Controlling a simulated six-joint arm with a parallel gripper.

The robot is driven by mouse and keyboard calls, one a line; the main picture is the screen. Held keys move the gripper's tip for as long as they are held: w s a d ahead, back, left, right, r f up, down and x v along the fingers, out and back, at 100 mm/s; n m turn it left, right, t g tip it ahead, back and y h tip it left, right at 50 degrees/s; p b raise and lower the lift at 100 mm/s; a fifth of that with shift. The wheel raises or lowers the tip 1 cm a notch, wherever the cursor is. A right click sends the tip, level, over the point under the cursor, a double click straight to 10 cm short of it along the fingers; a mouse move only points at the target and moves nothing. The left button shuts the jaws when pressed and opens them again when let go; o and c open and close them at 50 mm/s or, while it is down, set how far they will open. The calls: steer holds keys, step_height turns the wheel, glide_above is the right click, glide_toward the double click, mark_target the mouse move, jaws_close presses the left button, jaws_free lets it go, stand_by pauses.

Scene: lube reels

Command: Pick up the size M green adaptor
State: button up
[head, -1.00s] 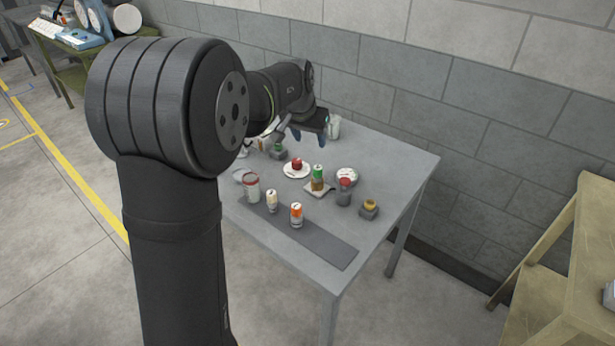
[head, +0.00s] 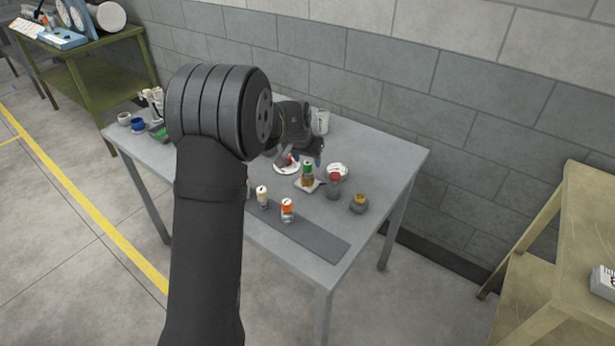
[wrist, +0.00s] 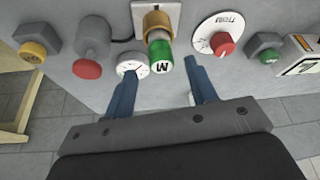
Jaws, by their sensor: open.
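The green adaptor marked M (wrist: 160,58) sits at the end of a brass-brown cylinder (wrist: 157,22) on a small white plate (wrist: 139,14). In the head view the green adaptor (head: 307,166) shows upright above the brown part. My gripper (wrist: 161,68) is open, with its two blue fingers either side of the adaptor in the wrist view. Nothing is between the fingers that they touch, as far as I can tell. In the head view my gripper (head: 303,158) is low over the table, close behind the adaptor, partly hidden by my arm.
A white gauge (wrist: 132,65) is close to the left finger. A white disc with a red knob (wrist: 222,40) is right of the adaptor. A red-capped grey part (wrist: 88,68) and a yellow-topped grey part (wrist: 35,50) stand left. A grey strip (head: 305,237) lies at the table's front.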

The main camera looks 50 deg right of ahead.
mark_target(307, 163)
steer(key=x, duration=0.3)
steer(key=shift+w+d+f, duration=0.1)
steer(key=shift+w+f, duration=0.05)
steer(key=shift+f, duration=0.2)
jaws_close()
steer(key=shift+r, duration=0.1)
